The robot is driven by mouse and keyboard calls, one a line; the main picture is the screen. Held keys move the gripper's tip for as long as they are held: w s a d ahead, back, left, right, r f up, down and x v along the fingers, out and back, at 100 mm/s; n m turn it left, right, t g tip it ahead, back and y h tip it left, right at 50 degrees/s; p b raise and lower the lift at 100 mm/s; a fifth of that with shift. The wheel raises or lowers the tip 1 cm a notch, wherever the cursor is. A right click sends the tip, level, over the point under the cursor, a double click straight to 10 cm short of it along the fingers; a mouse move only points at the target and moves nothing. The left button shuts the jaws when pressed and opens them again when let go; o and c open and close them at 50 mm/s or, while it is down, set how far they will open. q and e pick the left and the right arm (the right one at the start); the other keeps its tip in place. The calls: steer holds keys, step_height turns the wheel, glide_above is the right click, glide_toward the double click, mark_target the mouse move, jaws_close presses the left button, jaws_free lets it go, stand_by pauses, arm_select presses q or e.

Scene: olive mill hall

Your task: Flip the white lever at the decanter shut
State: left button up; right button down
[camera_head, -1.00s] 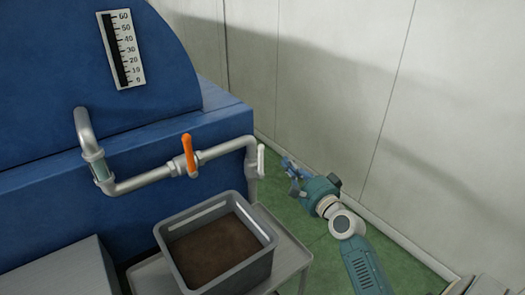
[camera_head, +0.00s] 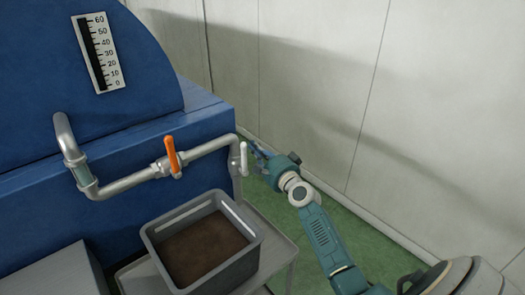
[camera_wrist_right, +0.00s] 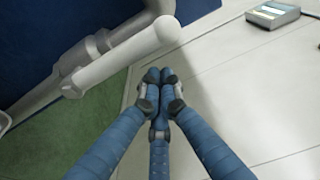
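The white lever (camera_head: 243,158) stands upright on the vertical end of the pipe at the blue decanter (camera_head: 150,145). In the right wrist view the lever (camera_wrist_right: 125,57) is a thick white bar crossing the upper left. My right gripper (camera_head: 256,149) is just right of the lever in the head view. In the right wrist view its blue fingers (camera_wrist_right: 160,76) are drawn together at the tips with nothing between them, beside the lever. I cannot tell whether they touch it. My left gripper is not in view.
An orange lever (camera_head: 171,155) sits on the same pipe to the left. A grey crate (camera_head: 165,233) with brown contents stands on a grey stand (camera_head: 278,247) below. The pale wall (camera_head: 310,90) is close behind my right arm. Green floor shows between.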

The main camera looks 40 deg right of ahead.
mark_target(244, 160)
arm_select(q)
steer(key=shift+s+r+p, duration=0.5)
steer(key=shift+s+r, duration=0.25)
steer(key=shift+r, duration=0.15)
arm_select(e)
steer(key=shift+s+a+r, duration=0.2)
steer(key=shift+s+a, duration=0.8)
steer(key=shift+a, duration=0.25)
steer(key=shift+f, duration=0.1)
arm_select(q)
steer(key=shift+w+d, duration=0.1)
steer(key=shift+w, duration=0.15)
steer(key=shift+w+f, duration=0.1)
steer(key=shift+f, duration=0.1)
